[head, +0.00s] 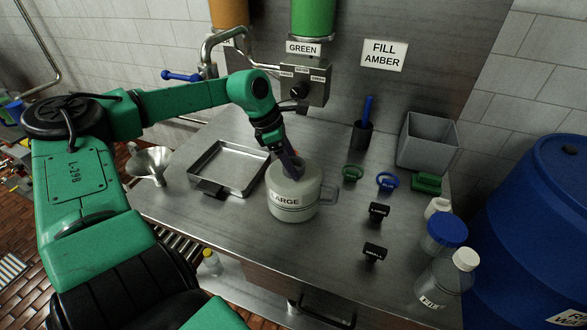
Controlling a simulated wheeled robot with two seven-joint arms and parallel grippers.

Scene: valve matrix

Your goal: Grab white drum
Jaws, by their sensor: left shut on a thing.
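A white drum-shaped vessel (292,208) labelled LARGE stands upright on the metal table (335,245), with a loop handle on its right side. My left gripper (294,168) reaches down from above and is shut on the vessel at its upper rim. The fingertips are partly hidden at the vessel's mouth, so the exact grip is hard to make out. My right gripper is not in view.
A shallow metal tray (228,147) lies left of the vessel, with a funnel (149,163) beyond it. Black labelled pieces (376,252) and blue and green rings (387,181) lie to the right. A grey bin (428,142), bottles (446,275) and a blue barrel (530,235) are farther right.

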